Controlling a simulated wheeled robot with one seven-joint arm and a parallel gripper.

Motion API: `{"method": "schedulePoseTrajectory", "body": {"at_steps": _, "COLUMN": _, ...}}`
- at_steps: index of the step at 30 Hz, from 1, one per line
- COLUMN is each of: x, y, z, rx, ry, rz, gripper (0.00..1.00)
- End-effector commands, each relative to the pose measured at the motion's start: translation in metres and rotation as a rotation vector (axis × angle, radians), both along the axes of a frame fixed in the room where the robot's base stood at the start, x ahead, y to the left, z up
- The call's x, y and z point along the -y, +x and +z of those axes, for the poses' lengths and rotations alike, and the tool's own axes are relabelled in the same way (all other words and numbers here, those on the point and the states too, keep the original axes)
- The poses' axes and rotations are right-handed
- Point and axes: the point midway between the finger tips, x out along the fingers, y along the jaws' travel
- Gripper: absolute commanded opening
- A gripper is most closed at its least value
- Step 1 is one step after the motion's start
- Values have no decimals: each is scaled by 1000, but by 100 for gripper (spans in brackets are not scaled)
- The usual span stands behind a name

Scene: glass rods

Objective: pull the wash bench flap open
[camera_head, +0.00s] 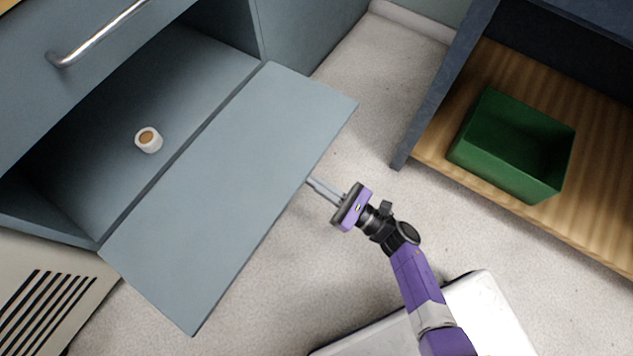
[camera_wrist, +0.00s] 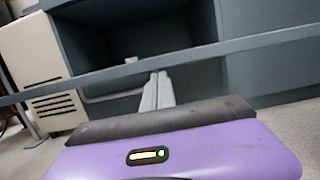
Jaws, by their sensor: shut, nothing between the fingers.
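The wash bench flap (camera_head: 230,190) is a blue-grey panel. It is folded down and lies out roughly level in front of the open compartment. In the wrist view the flap (camera_wrist: 225,47) shows nearly edge-on as a long strip, with a bar handle (camera_wrist: 112,97) below it. My gripper (camera_head: 311,182) is at the flap's outer edge, right of its middle. Its fingers (camera_wrist: 158,78) are together and empty, beside the right end of the handle. Their tips are close to the flap's edge; I cannot tell whether they touch it.
A small white roll with a brown centre (camera_head: 148,140) sits inside the compartment. A drawer with a metal handle (camera_head: 100,35) is above. At right, a dark-sided wooden shelf (camera_head: 590,235) holds a green bin (camera_head: 510,150). Pale floor (camera_head: 345,100) is clear between the units.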

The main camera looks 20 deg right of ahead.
Motion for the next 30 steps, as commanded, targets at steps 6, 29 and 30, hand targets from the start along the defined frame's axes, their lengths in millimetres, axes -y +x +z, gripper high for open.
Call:
{"method": "schedulePoseTrajectory", "body": {"at_steps": 6, "x": 0, "y": 0, "z": 0, "rx": 0, "ry": 0, "rz": 0, "gripper": 0}}
{"method": "schedulePoseTrajectory", "body": {"at_steps": 29, "x": -2, "y": 2, "z": 46, "rx": -152, "ry": -105, "rz": 5, "gripper": 0}}
{"method": "schedulePoseTrajectory", "body": {"at_steps": 30, "x": -2, "y": 2, "z": 52, "rx": -159, "ry": -110, "rz": 4, "gripper": 0}}
